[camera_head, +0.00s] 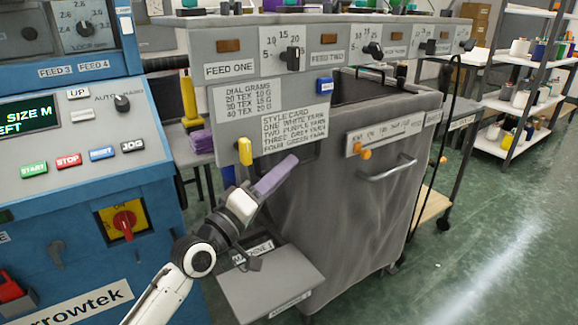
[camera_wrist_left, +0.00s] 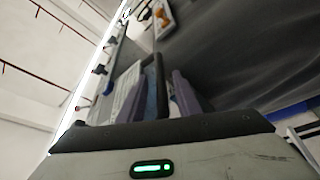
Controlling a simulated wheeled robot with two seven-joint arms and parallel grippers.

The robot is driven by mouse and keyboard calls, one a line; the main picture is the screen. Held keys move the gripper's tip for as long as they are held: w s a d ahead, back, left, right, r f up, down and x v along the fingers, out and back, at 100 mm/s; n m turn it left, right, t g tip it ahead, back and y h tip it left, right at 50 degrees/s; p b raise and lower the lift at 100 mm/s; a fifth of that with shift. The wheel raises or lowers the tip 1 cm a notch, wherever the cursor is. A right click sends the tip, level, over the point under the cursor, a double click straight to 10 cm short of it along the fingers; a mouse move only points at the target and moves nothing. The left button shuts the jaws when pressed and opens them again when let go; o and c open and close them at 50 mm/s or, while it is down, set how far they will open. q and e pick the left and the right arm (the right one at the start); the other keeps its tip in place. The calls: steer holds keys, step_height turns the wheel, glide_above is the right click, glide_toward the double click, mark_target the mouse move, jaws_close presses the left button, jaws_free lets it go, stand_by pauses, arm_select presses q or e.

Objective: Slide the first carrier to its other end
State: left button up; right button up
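I cannot tell which is the first carrier. My left gripper (camera_head: 277,174), with purple fingers, is right of and below the yellow knob. In the left wrist view its fingers (camera_wrist_left: 150,98) stand apart, holding nothing I can make out. My right gripper is out of view.
A grey covered cart (camera_head: 345,200) with a handle stands right of my left gripper. A grey shelf (camera_head: 268,283) is below it. The blue machine (camera_head: 75,200) with buttons is at left. Shelves of cones (camera_head: 520,100) stand back right; the green floor there is clear.

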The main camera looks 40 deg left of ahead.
arm_select(q)
steer(key=shift+x, duration=1.35)
jaws_close()
